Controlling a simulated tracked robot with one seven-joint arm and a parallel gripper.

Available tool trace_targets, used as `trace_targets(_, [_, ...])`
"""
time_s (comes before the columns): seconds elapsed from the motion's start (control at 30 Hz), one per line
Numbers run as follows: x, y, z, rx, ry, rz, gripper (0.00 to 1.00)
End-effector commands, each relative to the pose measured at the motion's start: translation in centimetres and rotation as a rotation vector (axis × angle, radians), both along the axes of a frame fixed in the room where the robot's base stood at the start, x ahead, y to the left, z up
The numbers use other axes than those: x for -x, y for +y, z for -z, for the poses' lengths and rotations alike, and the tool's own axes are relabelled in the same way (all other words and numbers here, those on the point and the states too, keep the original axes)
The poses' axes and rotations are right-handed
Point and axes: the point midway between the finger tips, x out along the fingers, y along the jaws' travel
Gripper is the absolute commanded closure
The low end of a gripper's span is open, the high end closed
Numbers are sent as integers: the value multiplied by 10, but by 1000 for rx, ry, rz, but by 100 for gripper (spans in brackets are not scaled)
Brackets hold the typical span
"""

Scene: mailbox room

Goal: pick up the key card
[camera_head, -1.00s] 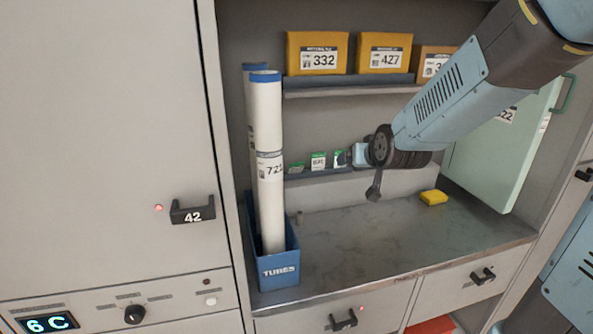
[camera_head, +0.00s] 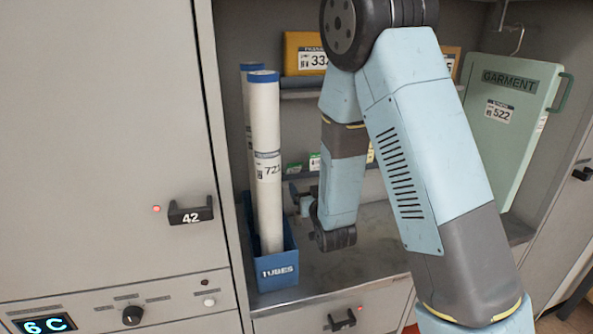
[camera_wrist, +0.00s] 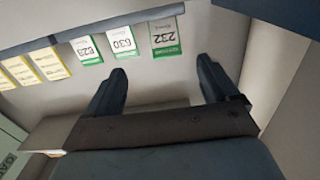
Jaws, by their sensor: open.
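A row of cards hangs along a narrow blue rail; I cannot tell which is the key card. In the wrist view, green-and-white cards are numbered 232 (camera_wrist: 166,37), 630 (camera_wrist: 124,40) and 623 (camera_wrist: 87,50), with yellow-and-white cards (camera_wrist: 20,70) at left. In the head view a green card (camera_head: 314,162) shows left of my arm, which hides most of the row. My gripper (camera_wrist: 160,76) is open and empty, its two fingers apart below the 630 and 232 cards, touching none. In the head view the gripper (camera_head: 304,204) is small and partly hidden beside the tubes.
Tall white tubes (camera_head: 265,165) stand in a blue box (camera_head: 276,270) close left of the gripper. A shelf with yellow parcels (camera_head: 304,55) is above the rail. A green garment case (camera_head: 508,105) hangs at right. The metal counter (camera_head: 325,275) is below.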

Motion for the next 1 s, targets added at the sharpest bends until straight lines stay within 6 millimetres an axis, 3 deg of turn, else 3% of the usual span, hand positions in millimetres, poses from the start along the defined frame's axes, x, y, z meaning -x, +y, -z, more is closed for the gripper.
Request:
trace_targets(0.17, [-5, 5, 3, -1, -17, -6, 13])
trace_targets(0.6, [-71, 24, 3, -1, -17, -6, 13])
trace_targets(1.0, [-101, 36, 1, 0, -19, -7, 13])
